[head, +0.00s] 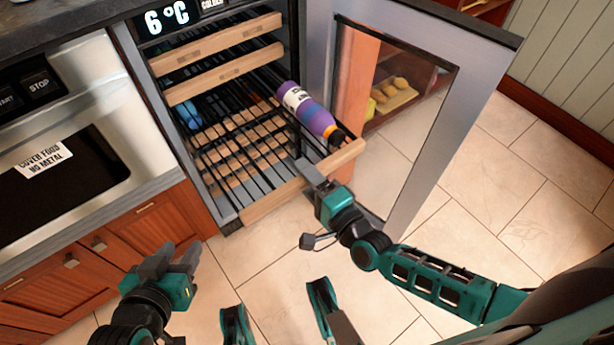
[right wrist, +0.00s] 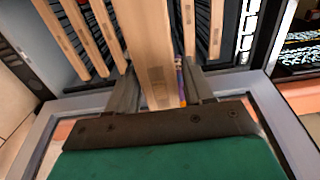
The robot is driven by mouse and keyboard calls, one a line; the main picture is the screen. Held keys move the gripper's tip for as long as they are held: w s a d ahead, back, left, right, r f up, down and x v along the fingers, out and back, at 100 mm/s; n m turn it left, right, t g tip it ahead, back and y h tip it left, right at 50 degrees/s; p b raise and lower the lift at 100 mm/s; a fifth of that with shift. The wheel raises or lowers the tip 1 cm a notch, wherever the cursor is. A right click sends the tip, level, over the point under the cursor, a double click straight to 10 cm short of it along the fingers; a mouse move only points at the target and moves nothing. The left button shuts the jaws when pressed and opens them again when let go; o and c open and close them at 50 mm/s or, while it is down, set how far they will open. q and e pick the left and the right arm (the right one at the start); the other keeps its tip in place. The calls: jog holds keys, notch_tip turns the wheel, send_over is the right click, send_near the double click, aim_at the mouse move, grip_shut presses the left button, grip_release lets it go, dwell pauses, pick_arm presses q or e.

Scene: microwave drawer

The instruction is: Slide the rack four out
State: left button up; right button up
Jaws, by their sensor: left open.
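A wine-cooler rack with a pale wooden front bar (head: 268,202) stands slid out, lower than the other racks seen. A purple bottle with an orange band (head: 308,110) lies on its right side. My right gripper (head: 312,174) is at this front bar, near its middle. In the right wrist view, the wooden bar (right wrist: 152,55) runs between the two spread fingers, with a strip of the bottle visible in the gap beside the right finger. My left gripper (head: 172,262) is open and empty, low at the left, away from the rack.
Two racks (head: 225,72) above sit further in. The cooler's glass door (head: 440,150) stands open on the right, close to my right arm. A microwave (head: 75,165) and wooden cabinets (head: 130,240) are at the left. Tiled floor (head: 260,255) lies clear in front.

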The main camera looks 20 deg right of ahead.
grip_shut()
pick_arm(q)
jog(key=shift+a+p, duration=0.2)
jog(key=shift+p, duration=0.25)
pick_arm(e)
jog(key=v, duration=0.4)
jog(key=shift+s, duration=0.2)
jog(key=shift+o, duration=1.2)
grip_release()
pick_arm(q)
jog(key=shift+r, duration=0.1)
jog(key=shift+s+d, duration=0.1)
jog(key=shift+s, duration=0.1)
pick_arm(e)
jog(key=shift+s, duration=0.1)
